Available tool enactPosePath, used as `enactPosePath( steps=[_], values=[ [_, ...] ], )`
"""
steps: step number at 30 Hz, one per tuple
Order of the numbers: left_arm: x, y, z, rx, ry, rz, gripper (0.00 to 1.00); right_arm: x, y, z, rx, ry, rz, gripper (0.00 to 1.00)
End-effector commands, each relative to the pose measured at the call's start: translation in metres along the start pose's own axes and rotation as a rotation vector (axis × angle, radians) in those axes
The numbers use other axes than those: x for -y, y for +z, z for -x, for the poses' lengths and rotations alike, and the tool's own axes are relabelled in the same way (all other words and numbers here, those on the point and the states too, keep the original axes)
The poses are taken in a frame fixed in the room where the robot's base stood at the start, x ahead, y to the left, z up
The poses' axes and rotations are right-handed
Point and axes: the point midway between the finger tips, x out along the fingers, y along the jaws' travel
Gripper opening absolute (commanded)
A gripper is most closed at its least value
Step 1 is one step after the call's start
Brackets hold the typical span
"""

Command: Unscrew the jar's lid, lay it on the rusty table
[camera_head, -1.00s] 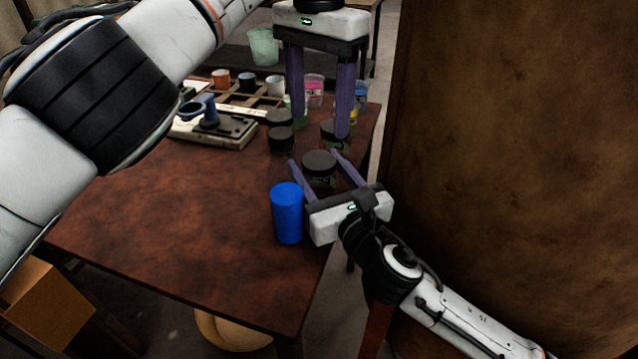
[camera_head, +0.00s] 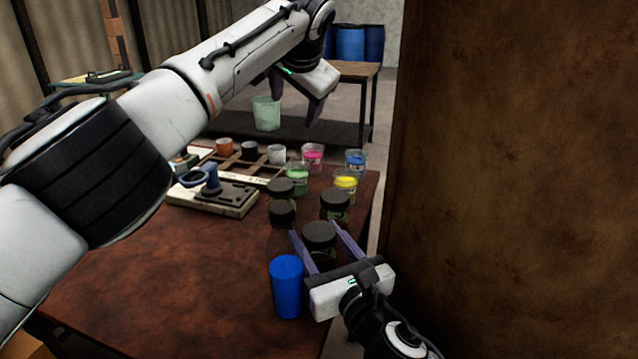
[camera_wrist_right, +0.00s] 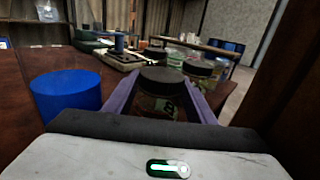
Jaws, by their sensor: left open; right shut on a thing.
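The jar (camera_head: 321,260) with a dark lid (camera_head: 319,232) stands upright at the right side of the rusty table (camera_head: 190,275). My right gripper (camera_head: 317,229) is shut on the jar, one finger on each side, with the dark lid on top. The lid (camera_wrist_right: 163,75) and jar body (camera_wrist_right: 158,105) also show between the fingers in the right wrist view. My left gripper (camera_head: 295,108) is open, high beyond the table's far part and tilted. I see nothing between its fingers, though one finger is partly hidden.
A blue cup (camera_head: 286,288) stands just left of the held jar. Other dark-lidded jars (camera_head: 335,206) and paint cups (camera_head: 345,183) stand behind it. A tool on a pale base (camera_head: 212,198) is at the back left. The table's front left is clear. A brown wall-like panel (camera_head: 510,180) rises at right.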

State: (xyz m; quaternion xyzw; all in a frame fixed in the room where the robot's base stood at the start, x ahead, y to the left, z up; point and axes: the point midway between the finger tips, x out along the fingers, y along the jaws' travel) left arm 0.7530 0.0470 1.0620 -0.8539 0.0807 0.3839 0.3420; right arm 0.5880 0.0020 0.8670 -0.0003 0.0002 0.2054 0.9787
Motion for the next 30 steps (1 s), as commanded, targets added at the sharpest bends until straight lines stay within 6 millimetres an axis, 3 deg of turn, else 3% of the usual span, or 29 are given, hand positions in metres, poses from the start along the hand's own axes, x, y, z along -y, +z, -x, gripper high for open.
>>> enactPosePath(
  steps=[1,5,9,14,17,22,26,30],
  values=[
    [0.02,-0.014,0.001,-0.062,-0.072,-0.016,0.6,0.0,0.0,0.0,-0.001,0.0,0.0,0.0],
    [0.068,-0.055,0.014,-0.238,-0.264,-0.089,0.6,0.0,-0.001,0.0,-0.001,0.0,0.0,0.0],
    [0.11,-0.102,0.045,-0.436,-0.468,-0.22,0.6,0.0,-0.001,0.0,-0.001,0.0,0.0,0.0],
    [0.13,-0.155,0.096,-0.67,-0.687,-0.455,0.6,0.0,-0.001,0.0,-0.001,0.0,0.0,0.0],
    [0.123,-0.182,0.128,-0.803,-0.797,-0.642,0.6,0.0,-0.001,0.0,-0.001,0.0,0.0,0.0],
    [0.082,-0.209,0.164,-0.992,-0.908,-1.013,0.6,0.0,-0.001,0.0,-0.001,0.0,0.0,0.0],
    [0.036,-0.209,0.17,-1.1,-0.92,-1.337,0.6,0.0,-0.001,0.0,-0.001,0.0,0.0,0.0],
    [-0.013,-0.186,0.155,-1.167,-0.844,-1.703,0.6,0.0,-0.001,0.0,-0.001,0.0,0.0,0.0]
  ],
)
